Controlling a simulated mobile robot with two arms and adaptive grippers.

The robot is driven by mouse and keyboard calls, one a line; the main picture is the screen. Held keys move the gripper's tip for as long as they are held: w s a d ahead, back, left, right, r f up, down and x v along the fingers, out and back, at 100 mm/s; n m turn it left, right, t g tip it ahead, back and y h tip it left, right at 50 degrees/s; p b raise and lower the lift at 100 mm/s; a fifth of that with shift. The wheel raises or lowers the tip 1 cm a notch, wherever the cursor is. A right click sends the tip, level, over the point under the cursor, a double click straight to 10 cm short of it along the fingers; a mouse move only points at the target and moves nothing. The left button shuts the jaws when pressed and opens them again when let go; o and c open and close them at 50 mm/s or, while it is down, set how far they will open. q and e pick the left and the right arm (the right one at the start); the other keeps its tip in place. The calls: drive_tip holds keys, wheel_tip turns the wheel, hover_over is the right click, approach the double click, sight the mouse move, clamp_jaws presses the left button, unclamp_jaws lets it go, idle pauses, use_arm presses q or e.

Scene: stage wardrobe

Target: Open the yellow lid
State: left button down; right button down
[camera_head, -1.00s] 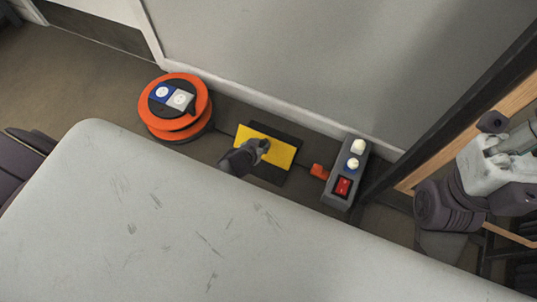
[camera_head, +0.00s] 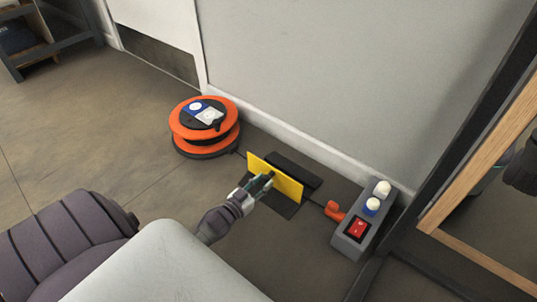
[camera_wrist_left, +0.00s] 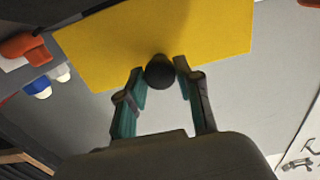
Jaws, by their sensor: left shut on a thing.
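The yellow lid (camera_head: 288,186) is a flat rectangular panel low by the wall, tilted up on edge, with a dark flat base beside it on the floor. It fills the top of the left wrist view (camera_wrist_left: 110,45). A round black knob (camera_wrist_left: 160,72) sits on its face near one edge. My left gripper (camera_head: 264,182) reaches down to the lid. In the left wrist view its two fingers are on either side of the knob, shut on it. My right gripper is not in view.
An orange cable reel (camera_head: 205,128) stands left of the lid. A grey switch box (camera_head: 364,222) with a red switch and white and blue knobs is to the right, with an orange-red handle (camera_head: 334,211) beside it. A wood-framed mirror (camera_head: 478,165) stands at far right.

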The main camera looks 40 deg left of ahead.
use_arm(q)
drive_tip(key=shift+s+f+t+b, duration=0.25)
drive_tip(key=shift+t+b, duration=0.25)
drive_tip(key=shift+b, duration=0.15)
drive_tip(key=c, duration=0.8)
unclamp_jaws()
drive_tip(key=shift+o, duration=0.2)
drive_tip(key=shift+s, duration=0.25)
drive_tip(key=s, duration=0.7)
drive_tip(key=shift+a+f, duration=0.15)
drive_tip(key=shift+f, duration=0.1)
